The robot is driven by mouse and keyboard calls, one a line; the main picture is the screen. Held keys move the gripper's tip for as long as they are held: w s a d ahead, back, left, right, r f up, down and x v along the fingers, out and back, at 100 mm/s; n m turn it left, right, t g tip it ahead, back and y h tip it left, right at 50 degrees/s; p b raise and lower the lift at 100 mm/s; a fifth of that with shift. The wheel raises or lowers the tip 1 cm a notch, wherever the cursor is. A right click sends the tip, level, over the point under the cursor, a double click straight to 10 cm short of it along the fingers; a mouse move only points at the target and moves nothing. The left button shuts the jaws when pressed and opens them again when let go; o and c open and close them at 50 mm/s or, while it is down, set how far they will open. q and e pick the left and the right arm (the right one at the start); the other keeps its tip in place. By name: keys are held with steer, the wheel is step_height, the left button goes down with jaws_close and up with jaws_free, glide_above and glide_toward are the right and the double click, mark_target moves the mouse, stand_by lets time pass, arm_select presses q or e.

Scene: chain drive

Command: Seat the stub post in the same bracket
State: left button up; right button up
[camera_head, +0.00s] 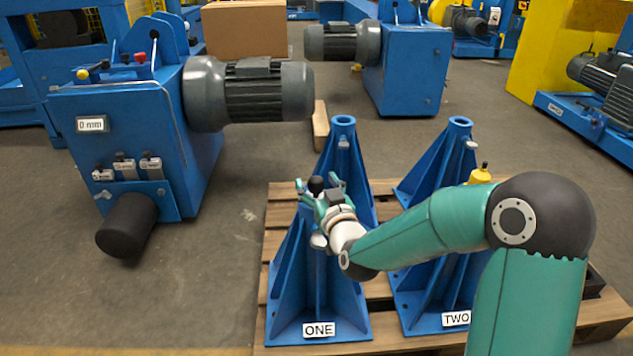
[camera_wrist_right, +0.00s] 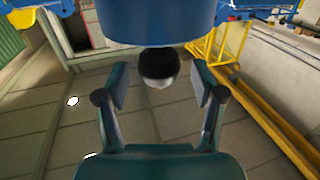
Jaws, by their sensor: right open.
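Bracket ONE (camera_head: 318,285) is a blue ribbed stand on the pallet, with a label at its foot. My right gripper (camera_head: 321,195) is at its top, with the fingers pointing away from my arm. In the wrist view the right gripper (camera_wrist_right: 160,102) is open. A black rounded knob with a pale underside (camera_wrist_right: 159,66) shows between the fingers, apart from both. A blue cylinder (camera_wrist_right: 160,20), which looks like the bracket's tube, is just above it. A black ball (camera_head: 316,184) stands up at the gripper in the head view. I cannot tell which piece is the stub post. My left gripper is out of view.
Bracket TWO (camera_head: 430,290) stands to the right, with a yellow piece (camera_head: 480,176) near its top. Two more blue brackets (camera_head: 343,160) (camera_head: 459,160) stand behind on the wooden pallet (camera_head: 273,241). A blue motor unit (camera_head: 135,125) stands left, with open floor between.

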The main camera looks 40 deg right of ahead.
steer(key=v, duration=0.6)
steer(key=shift+s+r, duration=0.2)
steer(key=shift+s, duration=0.05)
steer(key=shift+a, duration=0.1)
